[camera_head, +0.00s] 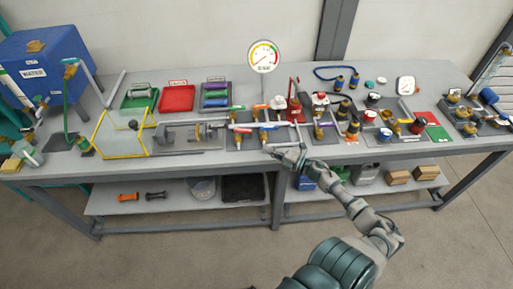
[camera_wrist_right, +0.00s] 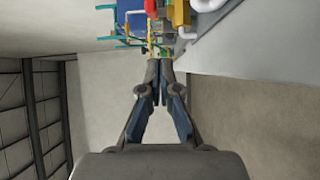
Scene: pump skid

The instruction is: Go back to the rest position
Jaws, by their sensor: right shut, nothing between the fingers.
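My right gripper (camera_head: 278,151) reaches in from the lower right in the head view, at the front edge of the workbench (camera_head: 225,165), near the middle. In the right wrist view its fingers (camera_wrist_right: 160,72) are shut with their tips together and nothing between them. Beyond the tips are a red part (camera_wrist_right: 150,7), a yellow part (camera_wrist_right: 180,12) and some piping; I cannot tell whether the tips touch any of it. My left gripper is not in view.
A pressure gauge (camera_head: 263,56) stands above the valves and pipes at mid-bench. A red tray (camera_head: 176,98) and a blue water tank (camera_head: 45,65) are to the left. A lower shelf (camera_head: 110,202) holds boxes and tools. The floor in front is clear.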

